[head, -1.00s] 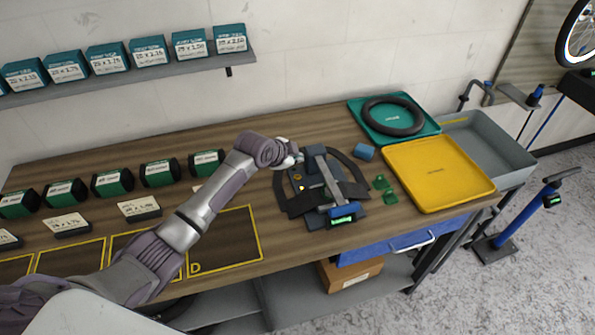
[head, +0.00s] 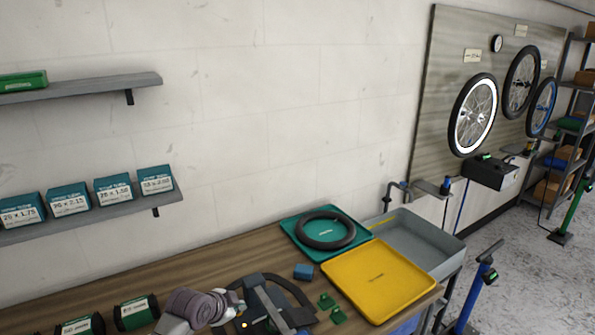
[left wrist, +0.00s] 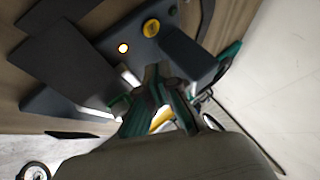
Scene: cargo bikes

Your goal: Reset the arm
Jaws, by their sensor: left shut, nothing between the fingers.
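My left arm comes in low at the bottom of the head view, grey and mauve, with its left gripper (head: 236,302) beside the dark bench device (head: 262,297). The gripper is small there and partly cut by the frame's lower area. In the left wrist view the left gripper (left wrist: 160,98) has its fingers together with nothing between them. The device shows behind the fingers, with a yellow button (left wrist: 151,27) and a lit lamp (left wrist: 123,48). I cannot tell whether the fingers touch the device. My right gripper is not in view.
A teal tray (head: 294,236) holding a black tyre (head: 326,246), a yellow tray (head: 400,290) and a grey bin (head: 440,246) stand right of the device. A blue piece (head: 303,271) and green pieces (head: 326,301) lie between. Boxed tubes (head: 113,190) line the wall shelf.

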